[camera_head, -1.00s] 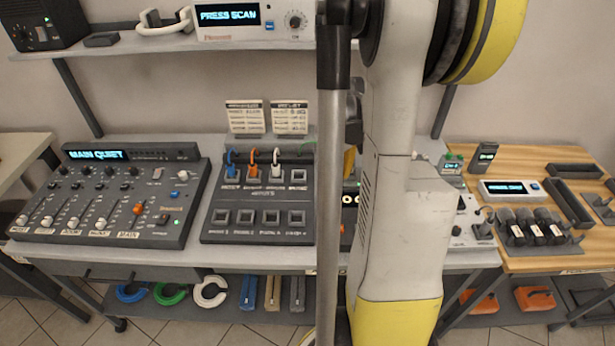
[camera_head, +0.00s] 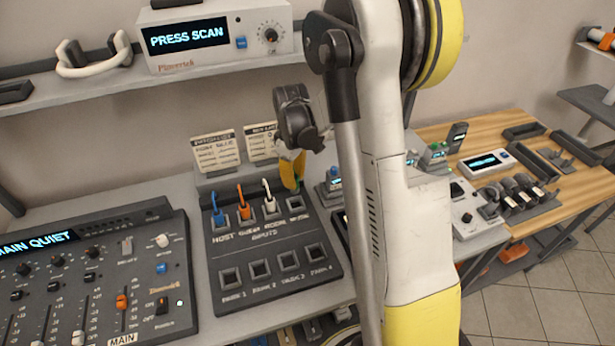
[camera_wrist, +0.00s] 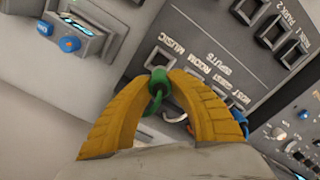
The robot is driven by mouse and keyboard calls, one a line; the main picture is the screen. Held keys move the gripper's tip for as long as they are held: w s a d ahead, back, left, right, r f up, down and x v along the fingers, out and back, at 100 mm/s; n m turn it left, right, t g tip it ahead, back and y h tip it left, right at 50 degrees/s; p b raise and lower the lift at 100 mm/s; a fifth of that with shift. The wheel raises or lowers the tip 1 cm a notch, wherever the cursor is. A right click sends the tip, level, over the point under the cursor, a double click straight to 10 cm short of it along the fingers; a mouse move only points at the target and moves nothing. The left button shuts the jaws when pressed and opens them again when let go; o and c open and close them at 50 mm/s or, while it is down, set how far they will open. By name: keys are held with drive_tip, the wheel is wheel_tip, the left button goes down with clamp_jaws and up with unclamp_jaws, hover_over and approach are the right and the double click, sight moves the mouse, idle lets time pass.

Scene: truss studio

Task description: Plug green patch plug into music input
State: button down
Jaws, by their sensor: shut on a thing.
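My gripper (camera_head: 292,172) has yellow fingers and is shut on the green patch plug (camera_wrist: 157,82). In the wrist view the plug is between the fingertips, with its green cable curving below. The music input (camera_wrist: 160,57) is an empty-looking square socket just beyond the plug tip, partly covered by it. In the head view the music input (camera_head: 297,204) is at the right end of the upper row, just below my fingers. The plug appears above the panel; whether it touches the socket I cannot tell.
The patch panel (camera_head: 245,275) holds blue (camera_head: 217,207), orange (camera_head: 243,203) and white (camera_head: 267,196) plugs left of music. Its lower park sockets are empty. A mixer (camera_head: 120,275) stands left. Cards (camera_head: 215,151) stand behind; a shelf (camera_head: 95,88) hangs above. Small devices (camera_head: 335,180) stand right.

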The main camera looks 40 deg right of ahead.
sight(295, 192)
drive_tip(key=shift+f+b, duration=1.75)
drive_tip(key=shift+f, duration=1)
drive_tip(key=shift+f+b, duration=0.65)
drive_tip(key=shift+b, duration=0.1)
drive_tip(key=c, duration=1.6)
unclamp_jaws()
drive_tip(key=shift+r, duration=0.15)
drive_tip(key=shift+r+p, duration=3.7)
drive_tip(key=shift+r, duration=1.75)
